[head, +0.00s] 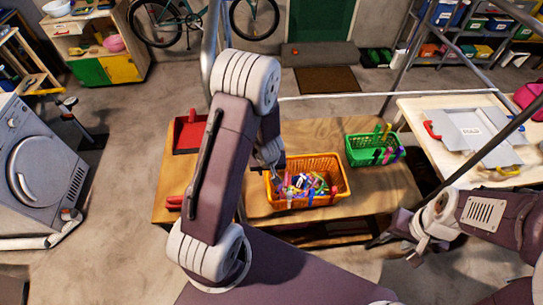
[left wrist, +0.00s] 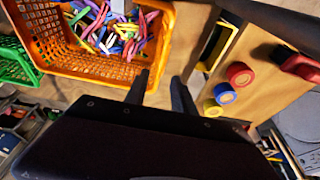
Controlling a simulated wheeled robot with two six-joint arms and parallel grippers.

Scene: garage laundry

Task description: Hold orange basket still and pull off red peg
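The orange basket (head: 311,203) stands on the wooden table, filled with pegs of several colours; it also shows at the upper left of the left wrist view (left wrist: 95,66). A small red peg-like spot (head: 334,190) is at the basket's right end in the head view; whether it is clipped on is too small to tell. My left gripper (head: 272,172) is at the basket's left end. In the left wrist view its two fingers (left wrist: 160,82) are apart and empty, beside the basket's wall. My right gripper (head: 413,238) is off the table's right front; its finger gap is unclear.
A green basket (head: 363,158) with pegs stands right of the orange one. A red dustpan-like thing (head: 188,133) lies at the table's left. Round red, yellow and blue lids (left wrist: 239,74) show in the left wrist view. A pale table (head: 410,112) stands at right.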

